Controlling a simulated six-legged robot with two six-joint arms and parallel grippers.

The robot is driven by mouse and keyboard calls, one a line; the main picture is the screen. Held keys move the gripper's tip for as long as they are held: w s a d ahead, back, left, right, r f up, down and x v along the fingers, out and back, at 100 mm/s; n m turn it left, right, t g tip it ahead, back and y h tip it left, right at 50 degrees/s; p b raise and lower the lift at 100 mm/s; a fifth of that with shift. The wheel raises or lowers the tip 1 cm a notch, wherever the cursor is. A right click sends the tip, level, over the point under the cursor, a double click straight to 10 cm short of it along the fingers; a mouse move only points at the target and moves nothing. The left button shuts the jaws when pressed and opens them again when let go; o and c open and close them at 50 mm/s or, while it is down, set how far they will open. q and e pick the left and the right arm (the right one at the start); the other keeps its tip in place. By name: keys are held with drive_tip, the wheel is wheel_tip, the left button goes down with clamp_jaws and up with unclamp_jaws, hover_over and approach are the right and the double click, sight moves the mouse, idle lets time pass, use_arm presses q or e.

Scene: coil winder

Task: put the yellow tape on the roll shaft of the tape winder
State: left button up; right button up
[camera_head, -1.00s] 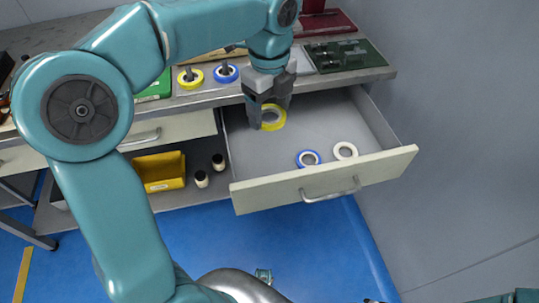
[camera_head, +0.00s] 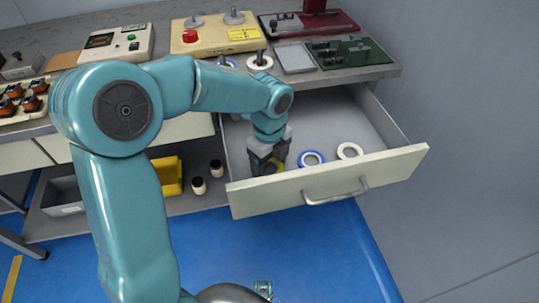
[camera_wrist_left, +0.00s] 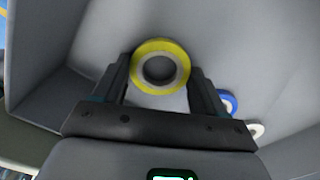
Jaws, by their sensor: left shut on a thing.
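My left gripper (camera_head: 268,168) is inside the open drawer (camera_head: 300,187), near its front wall. It is shut on the yellow tape (camera_head: 279,167), which is mostly hidden behind the fingers in the head view. In the left wrist view the yellow tape (camera_wrist_left: 160,44) lies between the two fingers (camera_wrist_left: 157,85), its round hole showing. A beige machine (camera_head: 215,36) with a red button and two grey posts stands on the bench; I cannot tell for sure whether it is the tape winder. My right gripper is not in view.
A blue-edged roll (camera_head: 311,159) and a white roll (camera_head: 349,151) lie in the drawer, right of my left gripper. A white roll (camera_head: 260,62) sits on a peg at the bench edge. A green device (camera_head: 345,52) stands behind the drawer. The drawer's back right is clear.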

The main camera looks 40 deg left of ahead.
use_arm(q)
drive_tip(key=shift+f, duration=0.2)
drive_tip(key=o, duration=1)
drive_tip(key=shift+o, duration=0.2)
drive_tip(key=shift+f+b, duration=0.1)
drive_tip(key=shift+b, duration=0.3)
wheel_tip(320, 180, up, 17)
drive_tip(key=p, duration=0.5)
drive_tip(key=shift+f+p, duration=0.2)
drive_tip(key=shift+p, duration=0.15)
drive_tip(key=shift+s, duration=0.15)
